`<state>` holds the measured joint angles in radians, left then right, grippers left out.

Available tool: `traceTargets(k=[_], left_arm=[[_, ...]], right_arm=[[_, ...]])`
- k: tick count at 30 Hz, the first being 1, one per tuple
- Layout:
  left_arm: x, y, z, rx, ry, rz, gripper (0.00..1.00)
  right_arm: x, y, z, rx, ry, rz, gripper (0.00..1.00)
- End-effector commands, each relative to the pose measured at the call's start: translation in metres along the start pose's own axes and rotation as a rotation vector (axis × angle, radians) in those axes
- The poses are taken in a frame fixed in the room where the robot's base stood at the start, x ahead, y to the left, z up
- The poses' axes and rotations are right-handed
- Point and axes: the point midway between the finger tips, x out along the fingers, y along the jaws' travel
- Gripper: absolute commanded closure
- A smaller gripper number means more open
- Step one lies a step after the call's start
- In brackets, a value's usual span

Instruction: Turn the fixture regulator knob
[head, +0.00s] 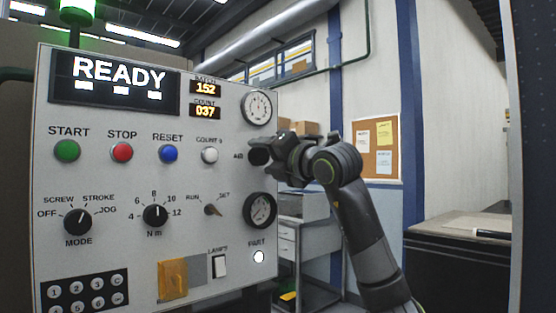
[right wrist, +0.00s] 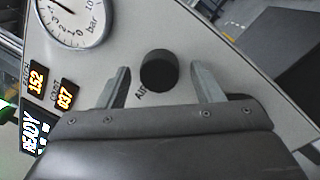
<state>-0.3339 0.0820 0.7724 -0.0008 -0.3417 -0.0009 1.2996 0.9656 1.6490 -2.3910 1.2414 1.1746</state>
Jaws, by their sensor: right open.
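The regulator knob (head: 259,157) is a round black knob at the right edge of the control panel (head: 120,220), beside a partly covered label. In the right wrist view the knob (right wrist: 159,72) stands out from the grey panel next to the letters "AIR". My right gripper (head: 271,152) comes in from the right, close to the knob. It is open, with one finger on each side of the knob in the wrist view (right wrist: 161,69) and a gap on both sides. I cannot tell whether the fingertips reach past its front face. My left gripper is not in view.
A pressure gauge (head: 257,107) sits above the knob and another gauge (head: 260,210) below it. The white COUNT button (head: 210,155) and RUN/SET switch (head: 213,210) are to the left. A grey drawer cabinet (head: 301,240) and a dark bench (head: 460,255) stand behind my right arm.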

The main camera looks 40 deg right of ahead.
Motion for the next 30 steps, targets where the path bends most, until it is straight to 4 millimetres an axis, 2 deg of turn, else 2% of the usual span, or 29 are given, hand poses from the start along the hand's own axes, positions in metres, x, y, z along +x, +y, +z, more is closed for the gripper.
traceTargets(k=[5, 16, 20, 30], left_arm=[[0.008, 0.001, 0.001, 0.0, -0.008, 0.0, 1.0], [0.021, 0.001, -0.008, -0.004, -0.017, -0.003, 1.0], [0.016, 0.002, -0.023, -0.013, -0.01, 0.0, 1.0], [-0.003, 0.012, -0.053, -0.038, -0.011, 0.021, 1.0]], right_arm=[[-0.021, -0.002, 0.0, -0.004, -0.004, 0.0, 0.4], [-0.096, -0.003, -0.001, -0.005, -0.005, -0.002, 0.4], [-0.12, -0.003, -0.002, -0.004, -0.004, -0.002, 0.4], [-0.155, -0.002, -0.001, -0.002, -0.002, 0.0, 0.4]])
